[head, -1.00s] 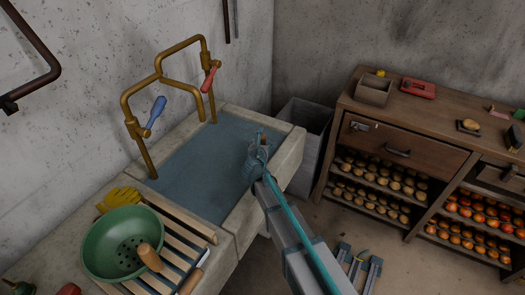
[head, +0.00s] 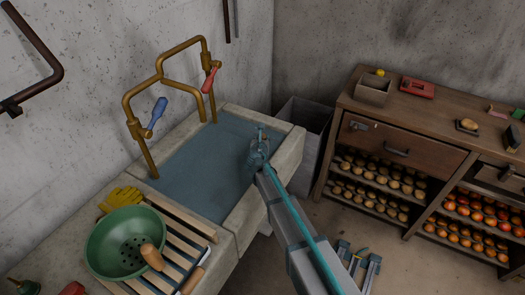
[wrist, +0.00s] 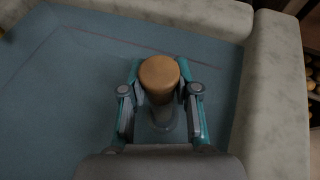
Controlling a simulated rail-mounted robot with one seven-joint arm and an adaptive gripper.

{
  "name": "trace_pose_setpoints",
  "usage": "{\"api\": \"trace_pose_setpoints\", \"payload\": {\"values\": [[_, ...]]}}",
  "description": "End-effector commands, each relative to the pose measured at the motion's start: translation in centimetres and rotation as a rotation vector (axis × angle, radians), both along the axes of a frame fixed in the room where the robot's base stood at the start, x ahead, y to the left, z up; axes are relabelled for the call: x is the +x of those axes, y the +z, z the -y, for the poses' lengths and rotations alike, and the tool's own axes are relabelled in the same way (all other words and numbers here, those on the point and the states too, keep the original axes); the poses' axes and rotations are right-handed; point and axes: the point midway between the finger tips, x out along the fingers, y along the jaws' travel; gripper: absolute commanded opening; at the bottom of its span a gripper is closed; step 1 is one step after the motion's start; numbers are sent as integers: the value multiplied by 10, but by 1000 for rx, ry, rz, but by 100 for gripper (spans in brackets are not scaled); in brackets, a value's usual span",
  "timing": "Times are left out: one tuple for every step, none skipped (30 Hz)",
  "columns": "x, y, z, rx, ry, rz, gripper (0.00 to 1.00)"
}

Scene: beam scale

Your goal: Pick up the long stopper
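The long stopper (wrist: 159,74) has a round tan-brown top and shows between my fingers in the wrist view. A greyish lower part shows below its top, over the blue-grey surface inside the basin (wrist: 60,110). My gripper (wrist: 160,84) has one finger close against each side of the stopper and looks shut on it. In the head view my gripper (head: 259,147) is inside the right part of the basin, near its far right corner. The stopper there is small and mostly hidden by my gripper. I cannot tell whether its bottom end touches the basin.
The pale stone basin rim (head: 234,222) runs close beside my arm. Brass taps (head: 150,82) with a blue and a red handle stand on the left. A slatted rack (head: 195,245) holds a green colander (head: 112,260). A wooden cabinet (head: 350,112) stands at the right.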

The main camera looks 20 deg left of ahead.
Motion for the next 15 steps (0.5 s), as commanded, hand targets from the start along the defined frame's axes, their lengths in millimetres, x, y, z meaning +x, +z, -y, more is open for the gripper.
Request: {"api": "trace_pose_setpoints", "payload": {"values": [[0,0,0,0,0,0,16],[0,0,0,0,0,0,11],[0,0,0,0,0,0,4],[0,0,0,0,0,0,0],[0,0,0,0,0,0,0],[0,0,0,0,0,0,0],[0,0,0,0,0,0,0],[0,0,0,0,0,0,0],[0,0,0,0,0,0,0],[0,0,0,0,0,0,0],[0,0,0,0,0,0,0],[0,0,0,0,0,0,0],[0,0,0,0,0,0,0],[0,0,0,0,0,0,0],[0,1,0,0,0,0,0]]}}
